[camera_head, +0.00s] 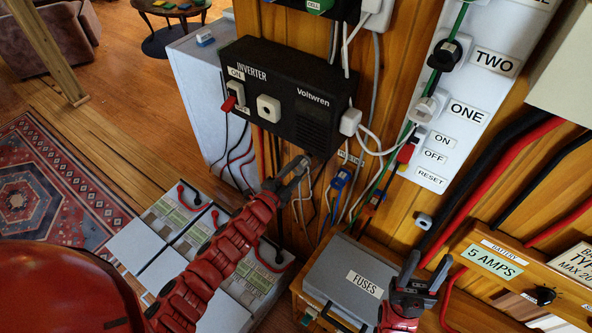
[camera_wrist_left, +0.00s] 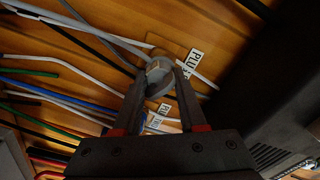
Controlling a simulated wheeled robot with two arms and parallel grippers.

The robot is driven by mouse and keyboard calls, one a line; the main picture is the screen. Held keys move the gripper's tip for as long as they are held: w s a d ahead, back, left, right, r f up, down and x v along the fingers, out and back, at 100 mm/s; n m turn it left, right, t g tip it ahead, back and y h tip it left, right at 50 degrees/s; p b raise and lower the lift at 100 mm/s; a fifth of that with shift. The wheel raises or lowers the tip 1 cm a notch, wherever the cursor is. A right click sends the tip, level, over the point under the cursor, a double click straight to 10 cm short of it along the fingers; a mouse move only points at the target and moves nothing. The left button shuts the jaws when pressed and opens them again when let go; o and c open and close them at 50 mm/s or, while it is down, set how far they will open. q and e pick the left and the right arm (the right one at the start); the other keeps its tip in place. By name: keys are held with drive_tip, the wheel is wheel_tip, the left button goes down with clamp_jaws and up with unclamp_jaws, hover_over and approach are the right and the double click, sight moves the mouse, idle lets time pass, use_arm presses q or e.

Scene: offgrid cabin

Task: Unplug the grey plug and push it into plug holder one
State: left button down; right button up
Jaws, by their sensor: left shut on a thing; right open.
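My left gripper (camera_head: 297,168) is near the wooden wall just below the inverter's lower edge. In the left wrist view its fingers (camera_wrist_left: 159,88) are shut on a small round grey piece (camera_wrist_left: 158,70), which looks like the grey plug, with a pale centre. I cannot tell whether the plug sits in a holder or is held just off the wall. My right gripper (camera_head: 425,270) is open and empty beside the fuse box.
The black inverter (camera_head: 300,95) overhangs the left gripper. Several cables hang on the wall around it. A white socket strip (camera_head: 433,175) with plugs and labels ONE and TWO is at the right. The grey fuse box (camera_head: 345,275) stands below, with batteries (camera_head: 165,270) on the floor left.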

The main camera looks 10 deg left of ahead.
use_arm(q)
drive_tip(key=shift+b+x, duration=0.5)
drive_tip(key=shift+x, duration=0.5)
drive_tip(key=shift+c, duration=1.9)
unclamp_jaws()
drive_tip(key=shift+s, duration=0.15)
drive_tip(key=shift+s+a, duration=0.2)
drive_tip(key=shift+s, duration=0.05)
drive_tip(key=b+v, duration=0.2)
drive_tip(key=v, duration=1.4)
drive_tip(key=shift+s, duration=0.3)
